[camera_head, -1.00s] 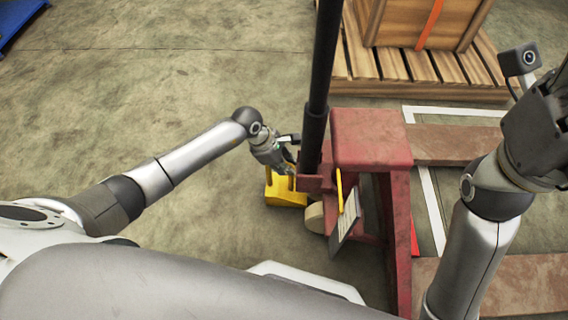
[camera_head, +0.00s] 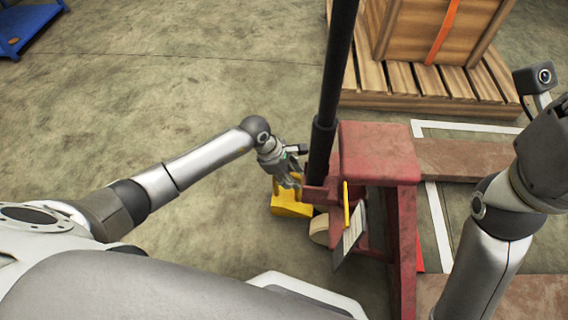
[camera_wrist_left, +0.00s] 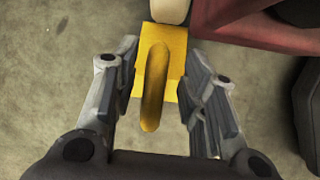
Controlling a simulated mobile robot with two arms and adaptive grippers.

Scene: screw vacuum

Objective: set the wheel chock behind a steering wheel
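The yellow wheel chock (camera_head: 291,207) lies on the concrete floor beside the red pallet jack (camera_head: 378,155). Its raised handle loop (camera_wrist_left: 153,85) shows in the left wrist view. The cream steering wheel (camera_head: 320,229) is just right of the chock; in the left wrist view the wheel (camera_wrist_left: 170,10) meets or nearly meets the chock's far edge. My left gripper (camera_head: 291,183) is at the chock; in the left wrist view its fingers (camera_wrist_left: 160,90) are spread on both sides of the handle with gaps. My right arm is at the right edge; its fingers are out of frame.
The jack's black handle pole (camera_head: 330,100) rises close to my left gripper. A wooden pallet (camera_head: 430,102) with a crate (camera_head: 438,30) stands behind. A blue metal frame (camera_head: 28,30) is at the far left. Floor left of the chock is clear.

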